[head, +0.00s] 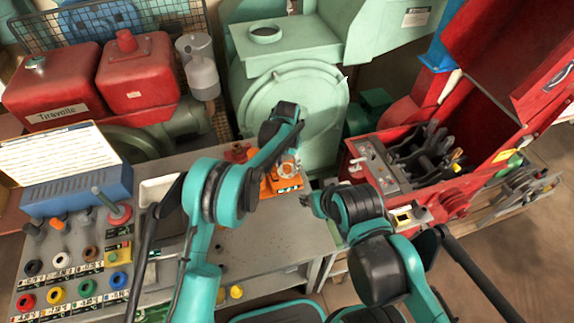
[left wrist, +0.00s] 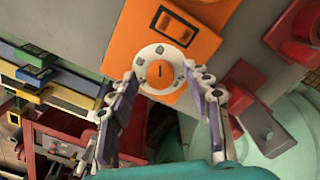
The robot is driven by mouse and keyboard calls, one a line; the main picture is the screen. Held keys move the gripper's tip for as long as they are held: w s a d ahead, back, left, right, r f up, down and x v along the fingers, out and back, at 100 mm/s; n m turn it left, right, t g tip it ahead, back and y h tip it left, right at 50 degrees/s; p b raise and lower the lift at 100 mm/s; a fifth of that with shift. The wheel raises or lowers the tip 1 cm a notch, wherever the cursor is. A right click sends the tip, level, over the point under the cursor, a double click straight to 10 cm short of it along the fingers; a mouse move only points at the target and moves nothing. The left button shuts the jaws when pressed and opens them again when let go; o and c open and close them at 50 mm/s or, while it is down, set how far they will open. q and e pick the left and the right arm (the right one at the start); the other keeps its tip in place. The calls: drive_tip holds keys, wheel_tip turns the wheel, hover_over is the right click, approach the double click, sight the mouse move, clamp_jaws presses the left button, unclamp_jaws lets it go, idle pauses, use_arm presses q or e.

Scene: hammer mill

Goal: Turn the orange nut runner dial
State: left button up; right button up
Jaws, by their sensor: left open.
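The orange nut runner (head: 267,188) sits on the grey bench in the head view, and its orange panel also shows in the left wrist view (left wrist: 195,57). Its dial (left wrist: 160,70) is a white disc with dark marks and an orange centre with a dark slot. My left gripper (left wrist: 161,78) is open, with one finger on each side of the dial's near edge; whether the fingers touch it I cannot tell. In the head view my left gripper (head: 286,162) is over the nut runner and partly hides it. My right gripper (head: 312,203) is small there, right of the nut runner, its jaws unclear.
A green mill housing (head: 290,105) stands behind the bench. A red open machine (head: 440,165) with dark hammers is to the right. Red tanks (head: 140,72) are at the back left. Coloured connectors (head: 70,280) fill the bench's left end. Bare bench top (head: 280,240) lies in front.

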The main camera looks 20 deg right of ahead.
sight(286, 168)
use_arm(q)
wheel_tip(286, 168, up, 12)
idle(0.4)
drive_tip(key=shift+f, duration=0.1)
drive_tip(key=a+r, duration=0.3)
drive_tip(key=s+a+r+n+t, duration=0.1)
drive_tip(key=a+r, duration=0.1)
drive_tip(key=a, duration=0.2)
drive_tip(key=s+a+r+n, duration=0.1)
drive_tip(key=a+r, duration=0.2)
drive_tip(key=a, duration=0.1)
drive_tip(key=shift+s+r+h, duration=0.15)
drive_tip(key=shift+r+h, duration=0.15)
drive_tip(key=shift+r, duration=0.05)
drive_tip(key=s+a+r+n+t, duration=0.2)
drive_tip(key=s+a+r, duration=0.1)
drive_tip(key=s+a, duration=0.5)
drive_tip(key=s+a+r+n+t, duration=0.2)
drive_tip(key=s+a, duration=0.4)
drive_tip(key=a, duration=0.4)
drive_tip(key=s+a+f+n+t, duration=0.2)
drive_tip(key=s+a+f, duration=0.3)
drive_tip(key=s, duration=0.5)
drive_tip(key=shift+a+f+n, duration=0.15)
drive_tip(key=shift+a+n, duration=0.45)
